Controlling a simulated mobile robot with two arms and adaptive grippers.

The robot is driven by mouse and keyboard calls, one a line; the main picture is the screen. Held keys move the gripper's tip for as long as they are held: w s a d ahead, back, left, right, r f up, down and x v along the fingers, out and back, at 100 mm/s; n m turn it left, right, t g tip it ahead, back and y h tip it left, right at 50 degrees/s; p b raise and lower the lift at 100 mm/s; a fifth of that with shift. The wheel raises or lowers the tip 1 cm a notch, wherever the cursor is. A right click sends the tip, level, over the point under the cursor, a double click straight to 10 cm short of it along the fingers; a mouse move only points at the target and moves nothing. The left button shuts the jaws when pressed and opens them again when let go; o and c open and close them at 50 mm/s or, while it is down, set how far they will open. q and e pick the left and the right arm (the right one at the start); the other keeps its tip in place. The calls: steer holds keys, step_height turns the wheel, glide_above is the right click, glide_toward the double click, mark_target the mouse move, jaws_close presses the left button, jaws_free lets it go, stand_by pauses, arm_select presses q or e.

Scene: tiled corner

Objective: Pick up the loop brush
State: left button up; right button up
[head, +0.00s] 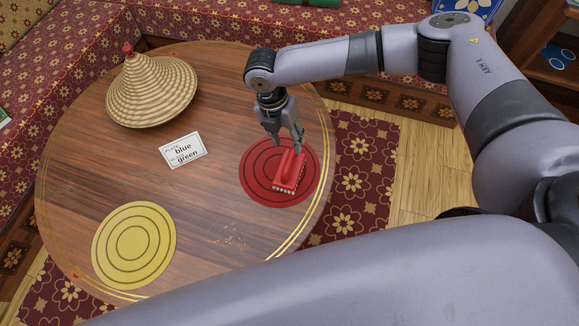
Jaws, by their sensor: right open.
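The loop brush (288,180) is red with a row of pale bristles along its lower edge. It lies on the round red mat (256,186) at the right side of the wooden table (205,225). My right gripper (287,146) is open and points down just above the far end of the brush. Its fingers overlap the top of the brush in the picture, and I cannot tell whether they touch it. My left gripper is not in view.
A woven conical hat (150,92) stands at the back left of the table. A white card (183,151) with "blue" and "green" lies near the middle. A round yellow mat (134,246) is at the front left, bare. Crumbs (232,238) lie near the front edge.

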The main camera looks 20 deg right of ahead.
mark_target(289, 157)
steer(key=f, duration=0.3)
steer(key=shift+s+d+f, duration=0.15)
steer(key=shift+d+f, duration=0.1)
steer(key=shift+s+f+p, duration=0.2)
steer(key=shift+f+p, duration=0.15)
steer(key=shift+f, duration=1.05)
steer(key=shift+s+f+p, duration=0.2)
steer(key=shift+f+p, duration=0.1)
steer(key=shift+f, duration=1.05)
jaws_close()
